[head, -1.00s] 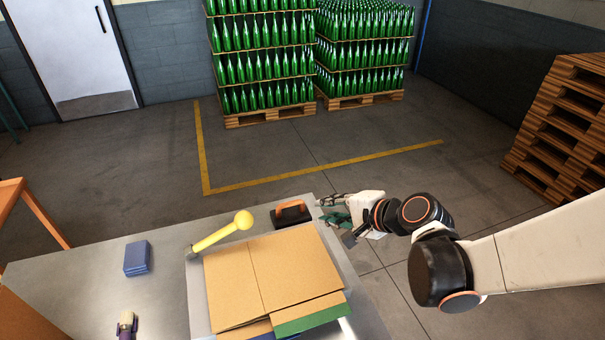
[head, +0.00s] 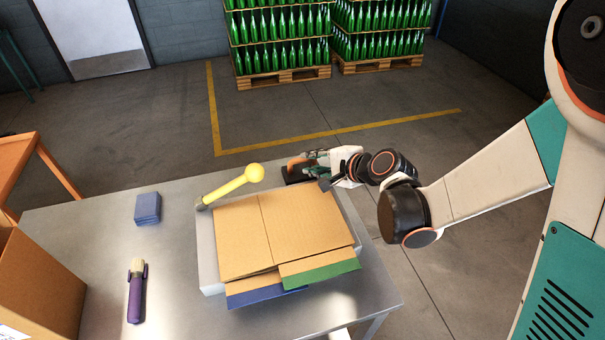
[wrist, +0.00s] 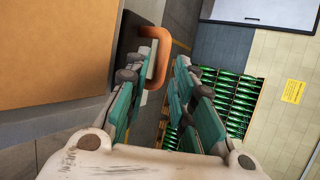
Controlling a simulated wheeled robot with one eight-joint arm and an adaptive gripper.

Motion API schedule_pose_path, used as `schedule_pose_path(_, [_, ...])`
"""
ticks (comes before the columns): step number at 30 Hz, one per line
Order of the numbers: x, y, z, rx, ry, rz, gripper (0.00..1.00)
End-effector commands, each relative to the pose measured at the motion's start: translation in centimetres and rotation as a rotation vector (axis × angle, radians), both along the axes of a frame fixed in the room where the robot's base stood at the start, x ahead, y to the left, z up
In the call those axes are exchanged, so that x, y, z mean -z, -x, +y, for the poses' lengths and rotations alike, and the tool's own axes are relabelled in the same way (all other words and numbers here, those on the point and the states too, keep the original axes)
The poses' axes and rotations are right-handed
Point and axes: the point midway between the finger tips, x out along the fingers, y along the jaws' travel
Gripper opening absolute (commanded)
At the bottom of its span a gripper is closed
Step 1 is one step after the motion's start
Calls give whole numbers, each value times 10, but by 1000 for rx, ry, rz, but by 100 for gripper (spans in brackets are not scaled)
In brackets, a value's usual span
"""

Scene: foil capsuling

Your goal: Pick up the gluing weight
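The gluing weight (head: 292,174) is a dark block with an orange-brown handle, at the far right corner of the table beside the cardboard. In the head view my gripper (head: 314,162) is at its right side and hides part of it. In the wrist view the weight's handle (wrist: 164,58) shows at the fingertips of my gripper (wrist: 166,68). The two teal fingers are apart, and the handle's outer bar appears in the gap between them, nearer the left finger. I cannot tell whether a finger touches it.
Flat cardboard (head: 282,232) lies on a pale slab, with a yellow round-ended tool (head: 230,186) at its far edge. A blue stack (head: 147,208) and a purple-handled brush (head: 136,291) lie left. An open carton (head: 38,290) stands front left.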

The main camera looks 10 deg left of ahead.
Motion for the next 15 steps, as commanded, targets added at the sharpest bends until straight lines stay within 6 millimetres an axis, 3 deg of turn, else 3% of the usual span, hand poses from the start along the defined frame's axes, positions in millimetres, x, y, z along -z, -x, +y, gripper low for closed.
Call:
schedule_pose_path(7, [20, -22, 23, -2, 1, -1, 23])
schedule_pose_path(15, [20, -25, 28, -1, 1, -1, 23])
